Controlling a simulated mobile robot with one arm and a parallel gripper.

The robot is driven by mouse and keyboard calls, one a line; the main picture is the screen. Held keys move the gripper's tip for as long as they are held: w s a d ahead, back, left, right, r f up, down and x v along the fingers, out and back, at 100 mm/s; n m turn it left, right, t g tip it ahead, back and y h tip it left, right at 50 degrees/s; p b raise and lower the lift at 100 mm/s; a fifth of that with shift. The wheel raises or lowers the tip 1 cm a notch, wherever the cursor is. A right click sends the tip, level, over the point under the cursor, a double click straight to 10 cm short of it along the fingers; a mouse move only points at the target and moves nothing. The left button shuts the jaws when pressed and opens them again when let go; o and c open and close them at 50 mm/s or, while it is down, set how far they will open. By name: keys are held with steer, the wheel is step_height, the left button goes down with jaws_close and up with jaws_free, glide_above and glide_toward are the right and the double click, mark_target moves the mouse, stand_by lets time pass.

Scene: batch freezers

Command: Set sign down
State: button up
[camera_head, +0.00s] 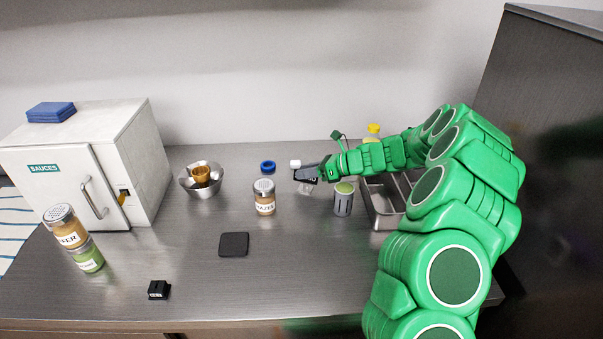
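My gripper (303,173) is at the end of the green arm, low over the back middle of the steel counter. A small dark piece with pale marks, perhaps the sign (309,181), shows right at its grey fingers. It is too small to tell whether the fingers grip it or whether it touches the counter. A small white object (295,164) is just left of the fingertips.
A speckled-lid jar (264,198) and a grey green-topped container (343,200) stand close to the gripper. Steel pans (383,224) are on the right, partly behind my arm. A metal bowl (187,185), white sauces cabinet (130,150), two stacked jars (72,234), black pad (234,244) and black block (158,289) are leftward.

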steer(key=v, duration=1)
